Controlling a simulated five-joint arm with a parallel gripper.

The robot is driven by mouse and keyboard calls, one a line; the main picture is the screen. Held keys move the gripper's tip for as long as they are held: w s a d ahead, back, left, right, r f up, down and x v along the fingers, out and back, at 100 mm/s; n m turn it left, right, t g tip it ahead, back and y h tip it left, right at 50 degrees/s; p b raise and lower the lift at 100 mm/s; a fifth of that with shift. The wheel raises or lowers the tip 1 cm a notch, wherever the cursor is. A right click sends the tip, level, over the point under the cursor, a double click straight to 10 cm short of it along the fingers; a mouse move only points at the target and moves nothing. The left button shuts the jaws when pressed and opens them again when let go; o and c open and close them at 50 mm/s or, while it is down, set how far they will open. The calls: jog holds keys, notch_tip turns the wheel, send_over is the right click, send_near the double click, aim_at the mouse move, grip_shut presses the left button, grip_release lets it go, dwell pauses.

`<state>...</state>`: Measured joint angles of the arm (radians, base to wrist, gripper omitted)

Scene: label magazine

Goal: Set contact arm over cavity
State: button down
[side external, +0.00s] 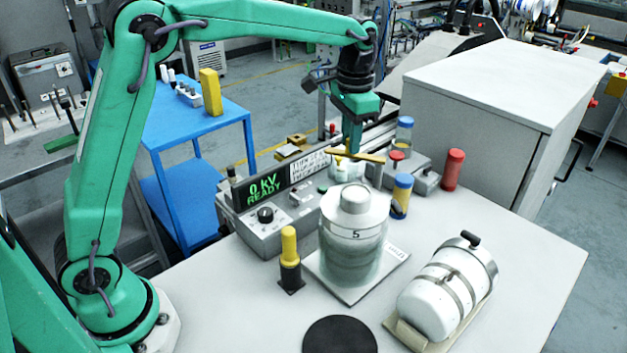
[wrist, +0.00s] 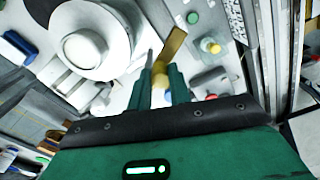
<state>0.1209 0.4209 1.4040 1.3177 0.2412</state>
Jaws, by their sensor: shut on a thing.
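My gripper (side external: 351,142) is shut on a flat brass bar (side external: 364,156), which looks like the contact arm. I cannot tell which opening is the cavity. The bar's far end is partly hidden by the fingers.
A control box (side external: 267,238) with a green "0 kV READY" display stands left of the cylinder. A yellow-topped plunger (side external: 289,246), a white drum on a cradle (side external: 440,300), a black disc (side external: 340,335) and red (side external: 453,170) and blue-yellow (side external: 401,197) posts surround it.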

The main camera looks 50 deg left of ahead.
aim_at(369, 155)
jog(key=s+d+n, duration=0.1)
jog(key=n, duration=0.2)
jog(key=s+d+n, duration=0.1)
jog(key=d+n, duration=0.1)
jog(key=n, duration=0.2)
jog(key=s+d+n, duration=0.1)
jog(key=d+n, duration=0.1)
jog(key=n, duration=0.2)
jog(key=shift+r, duration=0.1)
jog(key=shift+d+n, duration=0.5)
jog(key=shift+n, duration=0.5)
jog(key=shift+d+n, duration=0.45)
jog(key=shift+n, duration=0.55)
jog(key=c, duration=1.3)
grip_release()
